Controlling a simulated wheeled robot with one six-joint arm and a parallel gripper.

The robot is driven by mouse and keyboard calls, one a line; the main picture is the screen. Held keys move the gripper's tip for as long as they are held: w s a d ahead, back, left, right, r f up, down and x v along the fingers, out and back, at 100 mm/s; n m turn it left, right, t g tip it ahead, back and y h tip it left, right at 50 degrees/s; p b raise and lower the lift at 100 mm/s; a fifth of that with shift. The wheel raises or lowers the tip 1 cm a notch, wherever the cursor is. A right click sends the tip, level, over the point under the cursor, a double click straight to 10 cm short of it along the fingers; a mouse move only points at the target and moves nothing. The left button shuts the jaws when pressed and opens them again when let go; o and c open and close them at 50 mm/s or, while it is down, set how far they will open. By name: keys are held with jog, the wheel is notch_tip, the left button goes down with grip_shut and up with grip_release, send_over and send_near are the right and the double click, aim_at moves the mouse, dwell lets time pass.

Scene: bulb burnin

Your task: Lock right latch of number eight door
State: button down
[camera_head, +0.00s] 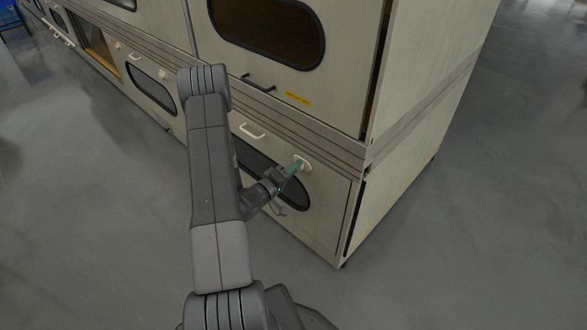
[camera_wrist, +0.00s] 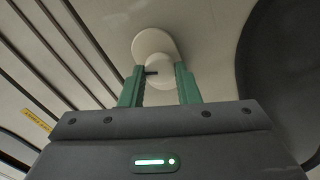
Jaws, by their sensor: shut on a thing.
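The right latch (camera_head: 305,161) of the lower door is a pale round knob on a plate, near the door's upper right. It also shows in the wrist view (camera_wrist: 152,43) as a cream plate with a round knob. My gripper (camera_head: 296,167) reaches it from the left in the head view. Its green fingers (camera_wrist: 160,88) are shut on the latch knob, one finger on each side. The lower door (camera_head: 318,208) looks closed and has a dark oval window, partly hidden by my arm. No door number is readable.
A white handle (camera_head: 252,131) sits left of the latch. Above is an upper door with a dark handle (camera_head: 258,83) and a yellow label (camera_head: 297,99). The cabinet row runs away to the upper left. Grey floor (camera_head: 450,240) is clear at the right.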

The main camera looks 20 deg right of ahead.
jog(key=shift+n+p, duration=0.3)
jog(key=shift+n, duration=1.7)
jog(key=shift+f, duration=0.1)
jog(key=c, duration=1.1)
grip_release()
jog(key=p+v, duration=0.1)
jog(key=v, duration=1.3)
jog(key=shift+d+p, duration=0.1)
jog(key=shift+p, duration=0.2)
